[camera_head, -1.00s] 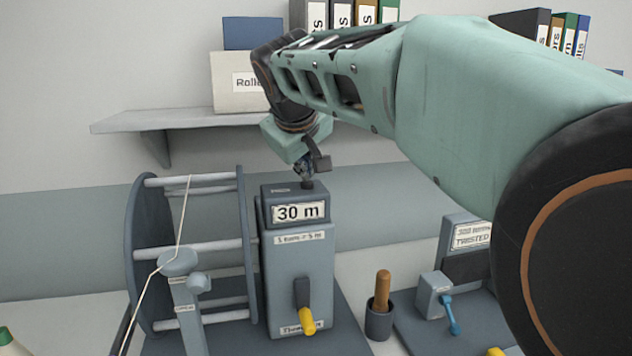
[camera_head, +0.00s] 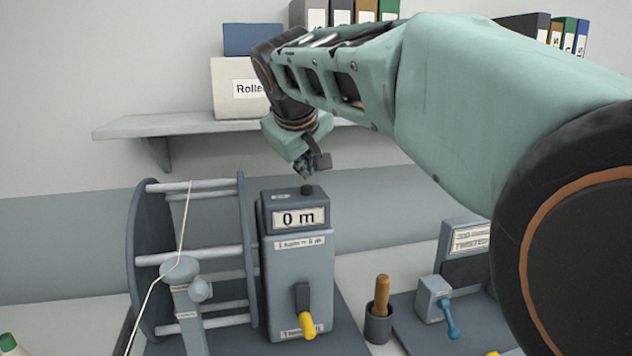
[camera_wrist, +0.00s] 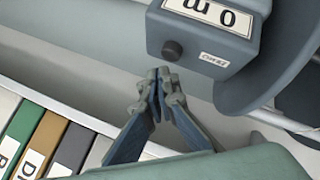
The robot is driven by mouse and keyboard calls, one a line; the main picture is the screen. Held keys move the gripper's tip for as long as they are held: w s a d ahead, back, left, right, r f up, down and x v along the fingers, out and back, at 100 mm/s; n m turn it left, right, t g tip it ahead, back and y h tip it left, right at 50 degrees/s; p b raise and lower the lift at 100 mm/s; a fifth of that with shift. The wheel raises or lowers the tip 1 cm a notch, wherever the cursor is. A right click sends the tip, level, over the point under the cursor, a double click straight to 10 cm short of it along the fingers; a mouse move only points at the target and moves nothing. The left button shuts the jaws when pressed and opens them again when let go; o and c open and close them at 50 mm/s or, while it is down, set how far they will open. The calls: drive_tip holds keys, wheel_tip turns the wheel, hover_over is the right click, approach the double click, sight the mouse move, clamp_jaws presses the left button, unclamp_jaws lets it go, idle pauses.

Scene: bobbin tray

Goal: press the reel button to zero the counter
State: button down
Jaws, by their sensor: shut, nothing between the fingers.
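The counter box (camera_head: 297,260) stands upright at the middle of the head view, its display (camera_head: 299,218) reading "0 m". The dark round reel button (camera_head: 307,190) is on top of the box, near its right back edge. My gripper (camera_head: 305,176) is shut and empty, just above the button and apart from it. In the wrist view the shut fingertips (camera_wrist: 160,75) point toward the box, with the button (camera_wrist: 173,50) just beyond them. A small label (camera_wrist: 213,59) lies beside the button. The box also shows its "0 m" display (camera_wrist: 208,10) there.
A large reel (camera_head: 150,260) with white cord stands left of the box. A yellow-handled crank (camera_head: 306,320) is on the box front. A cup (camera_head: 379,322) with a wooden handle and a second device (camera_head: 435,298) stand right. A shelf (camera_head: 165,122) is behind.

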sight(306, 187)
wheel_tip(306, 187, up, 5)
drive_tip(key=p, duration=0.4)
idle(0.3)
idle(0.4)
